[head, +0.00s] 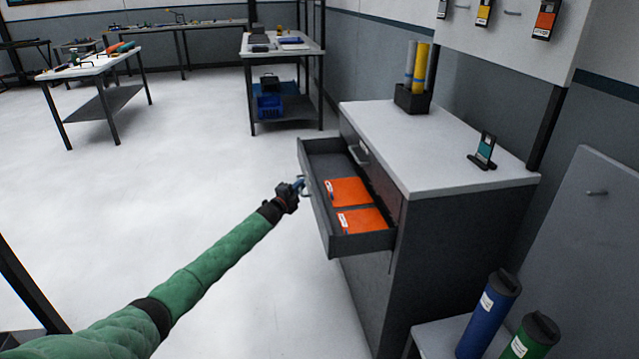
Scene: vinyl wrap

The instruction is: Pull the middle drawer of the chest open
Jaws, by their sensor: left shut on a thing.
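The chest (460,235) is dark grey with a light top and stands at the right of the head view. One of its drawers (362,244) is pulled well out towards the left, below a closed front with a handle (360,153). Two orange packets (347,191) lie inside the open drawer. My left gripper (298,187) is at the open drawer's front, shut on its handle. The handle is mostly hidden by the gripper. The lower chest front is partly hidden beneath the open drawer. My right gripper is not in view.
Blue (487,315) and green (533,338) tubes stand at the lower right. The floor (190,170) left of the drawer is clear.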

